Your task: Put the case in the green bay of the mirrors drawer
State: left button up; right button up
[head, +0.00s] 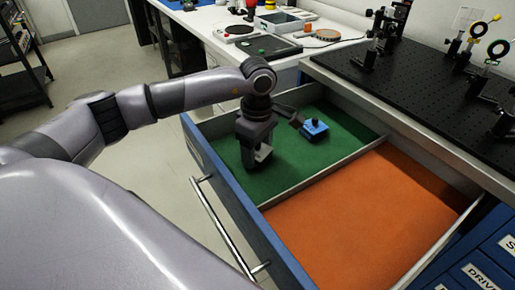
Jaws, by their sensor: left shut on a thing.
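My left gripper (261,156) points down inside the open drawer, over the green bay (345,127). It is shut on a small pale grey thing (263,153), which I take to be the case. My jaws hide most of it, and I cannot tell whether it touches the bay floor. My right gripper is not in view.
A grey divider (318,178) separates the green bay from the empty orange bay (365,220). The drawer's handle (225,230) is at the front. A black optics breadboard (430,100) with mounts lies on the bench behind. A white table (215,22) with trays stands farther back.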

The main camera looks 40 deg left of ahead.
pick_arm(q)
jog(key=shift+f, duration=0.2)
jog(key=o, duration=1)
jog(key=shift+r, duration=0.1)
jog(key=shift+r, duration=0.1)
jog(key=shift+r, duration=0.25)
notch_tip(320, 180, up, 12)
jog(key=shift+f, duration=0.2)
